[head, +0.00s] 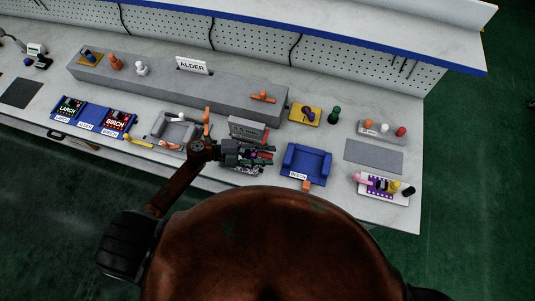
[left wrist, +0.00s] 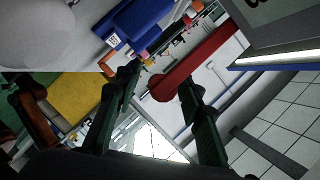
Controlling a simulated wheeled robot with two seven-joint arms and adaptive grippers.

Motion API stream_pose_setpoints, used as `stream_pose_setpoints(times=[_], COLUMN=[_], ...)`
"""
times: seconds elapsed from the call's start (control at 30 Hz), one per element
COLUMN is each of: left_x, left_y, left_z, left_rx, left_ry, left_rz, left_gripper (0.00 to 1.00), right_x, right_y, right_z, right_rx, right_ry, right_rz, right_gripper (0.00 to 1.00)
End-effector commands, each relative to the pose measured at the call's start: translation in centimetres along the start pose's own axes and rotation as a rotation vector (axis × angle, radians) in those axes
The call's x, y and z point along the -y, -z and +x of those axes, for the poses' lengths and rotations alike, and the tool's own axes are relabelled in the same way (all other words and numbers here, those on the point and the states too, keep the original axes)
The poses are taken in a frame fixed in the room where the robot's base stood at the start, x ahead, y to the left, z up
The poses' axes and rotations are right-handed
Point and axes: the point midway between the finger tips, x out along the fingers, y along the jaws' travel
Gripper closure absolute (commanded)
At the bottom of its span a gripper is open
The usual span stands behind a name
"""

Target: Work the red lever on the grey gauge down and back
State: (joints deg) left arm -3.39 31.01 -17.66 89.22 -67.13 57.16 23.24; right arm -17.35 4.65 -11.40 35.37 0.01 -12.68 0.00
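The grey gauge (head: 248,128) stands near the middle of the bench, and my left gripper (head: 266,156) is right in front of it, hiding its lower part. In the left wrist view, the red lever (left wrist: 205,60) runs slantwise from the upper right, and its rounded near end lies between the two fingers of my left gripper (left wrist: 158,78). The fingers are apart, and I see a gap beside the lever. I cannot tell whether either finger touches it. A grey box corner at the upper right (left wrist: 275,18) appears to be the gauge. My right gripper is not in view.
A blue cradle (head: 306,166) stands right of the gripper and a grey fixture (head: 176,131) left of it. A long grey block (head: 175,88) lies behind. A yellow pad (head: 305,115) and green piece (head: 334,114) are back right. A grey mat (head: 374,156) is bare.

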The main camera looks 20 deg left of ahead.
Motion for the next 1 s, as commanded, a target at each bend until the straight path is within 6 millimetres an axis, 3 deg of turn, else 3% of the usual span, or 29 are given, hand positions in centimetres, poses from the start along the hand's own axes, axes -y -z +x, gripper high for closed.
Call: stream_pose_setpoints(times=[0.27,0.8,1.0], left_x=[-0.01,-0.03,-0.05], left_y=[-0.01,-0.01,-0.02], left_z=[0.32,0.28,0.28], left_rx=[-0.001,-0.001,0.0], left_ry=[-0.001,-0.001,-0.001], left_rz=[0.0,0.0,0.0], left_gripper=[0.64,1.0,1.0], right_x=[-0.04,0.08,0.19], right_y=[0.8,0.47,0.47], right_z=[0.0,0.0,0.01], right_rx=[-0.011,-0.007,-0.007], right_ry=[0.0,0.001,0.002], right_rz=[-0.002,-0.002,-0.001], right_gripper=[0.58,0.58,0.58])
